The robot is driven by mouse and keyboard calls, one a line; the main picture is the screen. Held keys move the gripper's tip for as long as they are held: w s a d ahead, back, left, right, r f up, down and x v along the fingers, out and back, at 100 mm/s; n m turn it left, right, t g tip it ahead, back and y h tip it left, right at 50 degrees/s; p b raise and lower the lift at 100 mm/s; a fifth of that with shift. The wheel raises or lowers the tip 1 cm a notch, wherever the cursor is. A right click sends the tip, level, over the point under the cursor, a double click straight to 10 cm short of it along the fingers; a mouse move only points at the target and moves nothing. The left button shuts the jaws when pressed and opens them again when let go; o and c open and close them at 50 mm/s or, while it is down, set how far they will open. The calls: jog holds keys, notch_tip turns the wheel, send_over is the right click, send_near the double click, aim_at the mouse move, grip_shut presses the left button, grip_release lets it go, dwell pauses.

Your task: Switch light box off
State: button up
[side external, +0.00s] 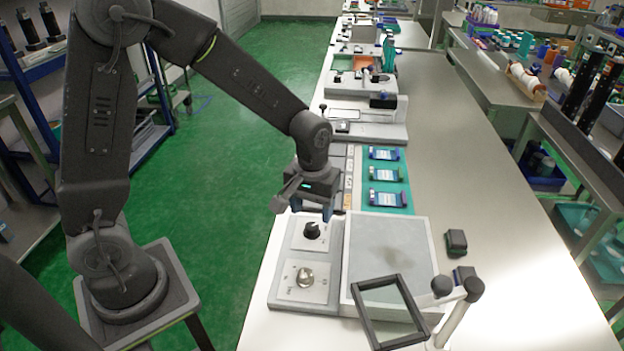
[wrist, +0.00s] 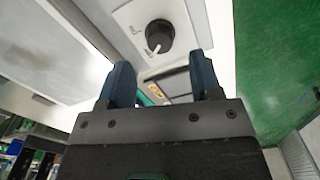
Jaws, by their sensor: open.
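The light box has a flat grey panel (side external: 390,252) that looks unlit, and a light control plate on its left side. A black rotary knob (side external: 312,230) stands on the plate; in the wrist view the knob (wrist: 160,37) has a white pointer line and small markings too blurred to read. A silver knob (side external: 305,277) sits nearer on the same plate. My gripper (side external: 311,211) is open and empty, pointing down just above the black knob, apart from it. In the wrist view its two dark blue fingers (wrist: 162,82) stand apart, with the knob beyond their tips.
A black-framed clear pane (side external: 391,312) on a jointed stand overhangs the panel's near edge. Blue-and-white packets (side external: 386,174) lie on a teal mat behind. The bench on the right is mostly clear.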

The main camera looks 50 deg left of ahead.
aim_at(311, 226)
notch_tip(311, 226, up, 9)
jog(key=shift+s, duration=0.1)
dwell(0.4)
jog(key=s+r+m+t, duration=0.2)
jog(key=s+r+m, duration=0.1)
jog(key=s, duration=0.4)
jog(key=s+a+r+m+t, duration=0.1)
jog(key=s+r+m+t, duration=0.1)
jog(key=s, duration=0.6)
notch_tip(311, 226, up, 2)
jog(key=shift+r+m+t, duration=0.2)
jog(key=shift+m+t, duration=0.2)
jog(key=shift+t, duration=0.4)
